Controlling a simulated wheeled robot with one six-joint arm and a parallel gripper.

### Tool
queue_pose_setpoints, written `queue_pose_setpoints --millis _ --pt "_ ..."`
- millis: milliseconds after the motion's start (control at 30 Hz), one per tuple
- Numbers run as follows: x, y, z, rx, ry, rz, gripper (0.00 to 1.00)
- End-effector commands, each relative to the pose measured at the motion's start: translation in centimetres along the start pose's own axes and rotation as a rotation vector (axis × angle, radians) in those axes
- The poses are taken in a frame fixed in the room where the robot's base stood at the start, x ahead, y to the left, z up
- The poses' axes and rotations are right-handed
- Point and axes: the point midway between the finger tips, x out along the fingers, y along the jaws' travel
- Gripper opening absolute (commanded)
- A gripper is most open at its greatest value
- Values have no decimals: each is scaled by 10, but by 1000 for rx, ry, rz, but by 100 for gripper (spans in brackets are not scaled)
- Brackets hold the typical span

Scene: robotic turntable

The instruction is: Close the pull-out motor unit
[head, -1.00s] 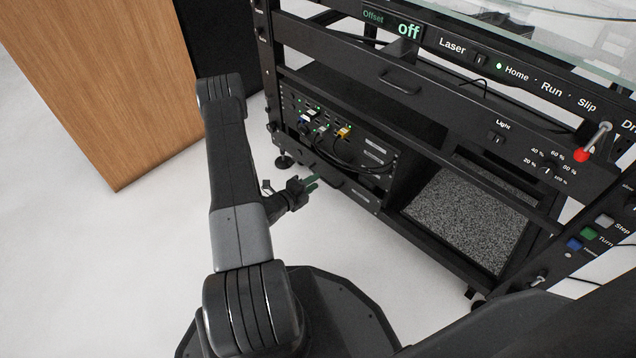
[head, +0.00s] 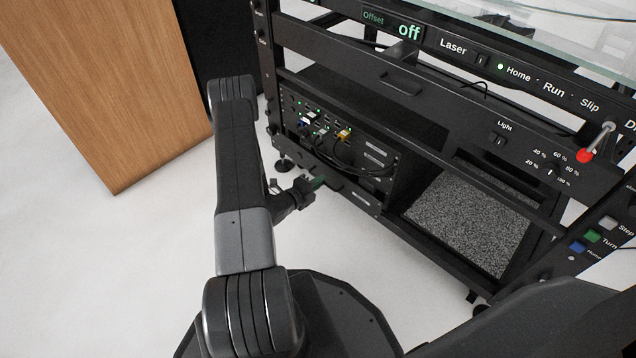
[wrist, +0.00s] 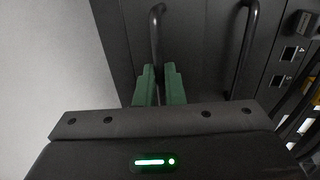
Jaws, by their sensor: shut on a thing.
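The low black panel (head: 362,199) at the bottom left of the rack, below the cabled sockets, looks like the front of the pull-out motor unit. How far it stands out is hard to tell. My gripper (head: 317,183) is at this panel in the head view, its green fingertips partly hidden. In the wrist view, the green fingers (wrist: 159,84) straddle a dark bar handle (wrist: 156,42) on a dark front and are shut on it. A second bar handle (wrist: 240,50) stands to the right, clear of the fingers.
Sockets with cables and green lights (head: 335,135) sit just above the panel. A speckled grey panel (head: 475,220) is to the right. A wooden cabinet (head: 105,80) stands at the left. The floor in front of the rack is partly clear.

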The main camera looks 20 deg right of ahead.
Motion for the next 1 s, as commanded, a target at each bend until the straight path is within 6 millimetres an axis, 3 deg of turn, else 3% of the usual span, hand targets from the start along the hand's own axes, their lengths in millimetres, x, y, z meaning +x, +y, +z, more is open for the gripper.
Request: queue_pose_setpoints --millis 267,533,600,667,1000 --pt "36 -8 0 3 2 -2 0" --pt "40 -9 1 2 -1 -3 0" --pt "40 -9 1 2 -2 -3 19" --pt "39 -9 1 1 -1 -3 30" --pt "35 -9 0 0 -1 -1 30"
